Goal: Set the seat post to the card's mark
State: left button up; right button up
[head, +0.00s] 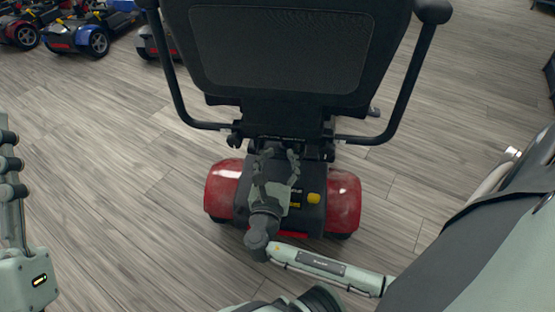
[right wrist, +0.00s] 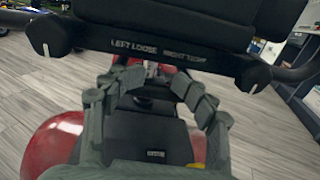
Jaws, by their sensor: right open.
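The scooter's black seat (head: 280,48) fills the upper middle of the head view, seen from behind. A dark bar under it (right wrist: 160,58) carries white lettering that seems to read "LEFT LOOSE", with the right part blurred. The seat post (right wrist: 150,92) shows as a dark upright form below the bar, partly hidden. My right gripper (head: 279,156) is open behind the scooter, below the seat. Its fingers (right wrist: 147,84) stand apart on either side of the post area, with nothing clearly held. My left gripper (head: 9,165) is cut off at the left edge. I see no card.
The red and black rear body (head: 225,190) with a yellow part (head: 314,198) lies below my right gripper. Black armrests (head: 412,75) flank the seat. Other scooters (head: 80,35) stand at upper left. The wooden floor (head: 110,180) is clear on the left.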

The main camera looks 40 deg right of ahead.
aim_at(281, 120)
jog(key=o, duration=0.9)
jog(key=shift+s+a+f, duration=0.1)
jog(key=shift+a+f, duration=0.1)
jog(key=shift+a, duration=0.1)
notch_tip(281, 120, up, 10)
jog(key=shift+r, duration=0.1)
